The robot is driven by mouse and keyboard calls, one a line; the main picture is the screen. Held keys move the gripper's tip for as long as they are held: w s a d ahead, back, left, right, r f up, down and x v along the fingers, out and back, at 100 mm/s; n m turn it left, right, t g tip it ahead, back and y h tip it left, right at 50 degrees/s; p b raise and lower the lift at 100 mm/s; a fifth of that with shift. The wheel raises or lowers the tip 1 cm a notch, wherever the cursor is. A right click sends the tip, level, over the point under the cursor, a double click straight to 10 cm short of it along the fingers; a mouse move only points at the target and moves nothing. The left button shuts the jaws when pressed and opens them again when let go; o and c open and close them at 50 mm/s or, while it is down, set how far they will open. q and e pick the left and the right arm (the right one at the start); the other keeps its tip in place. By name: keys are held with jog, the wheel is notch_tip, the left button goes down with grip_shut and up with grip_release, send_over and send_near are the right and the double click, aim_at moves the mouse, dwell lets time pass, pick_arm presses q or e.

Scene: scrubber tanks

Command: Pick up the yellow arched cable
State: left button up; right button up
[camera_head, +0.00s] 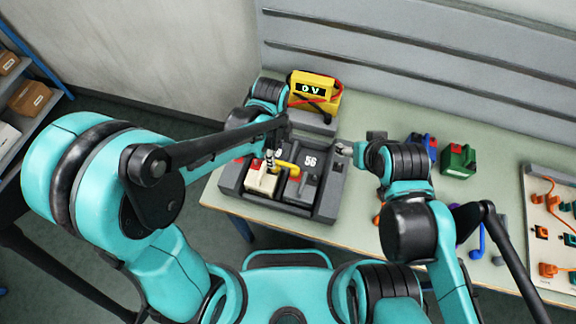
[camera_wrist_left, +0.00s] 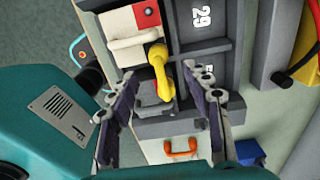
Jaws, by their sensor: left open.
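The yellow arched cable (camera_head: 287,167) bridges a cream-and-red block (camera_head: 262,179) and a dark grey block (camera_head: 299,189) in a dark tray (camera_head: 326,207) on the table. In the left wrist view the cable (camera_wrist_left: 160,66) lies between the lines of my fingers, a little beyond the tips. My left gripper (camera_head: 270,158) is over the tray by the cable; its two fingers are spread and empty in the left wrist view (camera_wrist_left: 165,94). My right gripper (camera_head: 346,149) is near the tray's right side, small and partly hidden by its wrist; its jaw state is unclear.
A yellow meter (camera_head: 314,90) with a red lead stands behind the tray. Green (camera_head: 458,160) and blue-red (camera_head: 423,147) blocks lie to the right. A board with orange cables (camera_head: 552,225) is at the far right. A grey panel (camera_head: 400,62) closes the table's back.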

pick_arm(q)
jog(key=f+b, duration=0.1)
jog(key=f, duration=0.6)
jog(key=shift+a+b, duration=0.2)
jog(key=shift+b, duration=0.15)
grip_shut()
